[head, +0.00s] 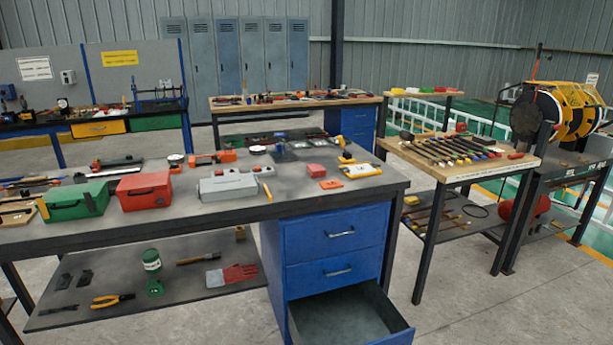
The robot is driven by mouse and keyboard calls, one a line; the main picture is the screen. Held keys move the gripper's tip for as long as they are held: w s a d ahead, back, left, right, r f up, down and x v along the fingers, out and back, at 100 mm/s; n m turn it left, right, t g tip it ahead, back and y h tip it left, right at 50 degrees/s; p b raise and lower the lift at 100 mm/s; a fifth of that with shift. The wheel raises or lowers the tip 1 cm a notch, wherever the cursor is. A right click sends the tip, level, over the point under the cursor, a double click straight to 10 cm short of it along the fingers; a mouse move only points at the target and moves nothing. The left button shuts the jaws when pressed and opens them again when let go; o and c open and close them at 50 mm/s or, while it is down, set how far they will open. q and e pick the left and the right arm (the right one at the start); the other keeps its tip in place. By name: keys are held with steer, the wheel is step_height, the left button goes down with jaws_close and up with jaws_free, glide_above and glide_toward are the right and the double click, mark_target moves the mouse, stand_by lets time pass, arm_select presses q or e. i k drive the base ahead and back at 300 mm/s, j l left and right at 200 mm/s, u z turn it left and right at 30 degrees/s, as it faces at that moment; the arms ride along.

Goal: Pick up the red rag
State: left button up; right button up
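A small red folded thing (317,170), which looks like the red rag, lies on the grey top of the near workbench (225,213), right of the grey box. A flat orange-red piece (331,184) lies just in front of it. At this size I cannot tell for certain which of the two is cloth. A red and grey glove-like item (232,275) lies on the bench's lower shelf. Neither of my grippers shows in the head view.
A grey case (228,188), a red toolbox (144,191) and a green toolbox (73,201) stand on the near bench. An open drawer (350,318) juts out below its right side. A tool table (455,167) stands to the right, with floor between.

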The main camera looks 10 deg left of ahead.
mark_target(316, 170)
steer(key=k+u, duration=0.1)
steer(key=u, duration=1.3)
steer(key=i+l, duration=0.1)
steer(key=l, duration=0.35)
steer(key=i+l+u, duration=0.1)
steer(key=l, duration=0.4)
steer(key=i+l, duration=0.15)
steer(key=l, duration=0.35)
steer(key=i+l+u, duration=0.1)
steer(key=l, duration=0.85)
steer(key=i+u, duration=0.05)
